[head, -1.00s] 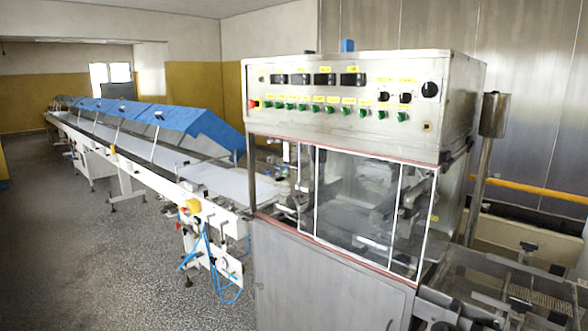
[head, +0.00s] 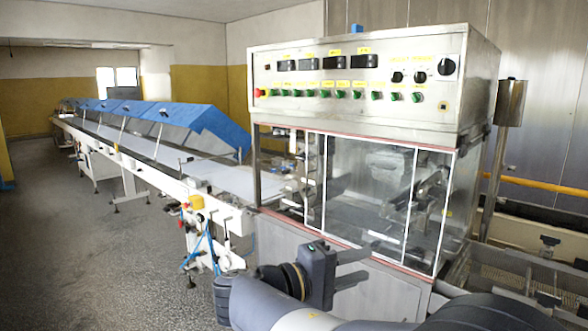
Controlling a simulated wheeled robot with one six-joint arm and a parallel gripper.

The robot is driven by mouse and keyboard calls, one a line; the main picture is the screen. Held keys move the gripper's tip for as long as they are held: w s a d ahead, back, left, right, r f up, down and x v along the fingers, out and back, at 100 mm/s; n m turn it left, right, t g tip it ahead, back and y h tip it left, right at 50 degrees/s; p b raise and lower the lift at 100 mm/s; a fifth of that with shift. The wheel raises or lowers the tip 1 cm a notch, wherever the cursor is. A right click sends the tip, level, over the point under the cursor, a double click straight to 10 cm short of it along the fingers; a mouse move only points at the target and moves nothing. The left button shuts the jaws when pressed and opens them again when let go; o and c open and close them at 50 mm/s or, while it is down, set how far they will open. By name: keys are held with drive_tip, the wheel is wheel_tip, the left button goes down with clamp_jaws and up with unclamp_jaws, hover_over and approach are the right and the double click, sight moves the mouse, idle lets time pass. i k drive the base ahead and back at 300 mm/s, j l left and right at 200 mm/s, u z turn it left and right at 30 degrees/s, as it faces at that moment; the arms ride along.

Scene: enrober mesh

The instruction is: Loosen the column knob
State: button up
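My gripper (head: 367,266) is at the lower middle of the head view, in front of the machine's lower steel cabinet. Its two grey fingers are apart, one above the other, and point right with nothing between them. I cannot single out a column knob. A steel post (head: 499,150) with a cylindrical head stands to the right of the machine; no clear knob shows on it. The enrober's control box (head: 300,110) carries black rotary knobs at its right end, the largest at the upper right (head: 446,67). My gripper is well below these and touches none of them.
Clear panels (head: 365,200) enclose the machine's middle. A long conveyor (head: 150,170) with blue covers (head: 180,121) runs away to the left. Mesh belt parts (head: 510,262) and a yellow rail (head: 540,185) lie at the right. The speckled floor (head: 70,240) at left is free.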

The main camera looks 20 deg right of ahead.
sight(303, 157)
drive_tip(key=i, duration=2.45)
drive_tip(key=l, duration=0.1)
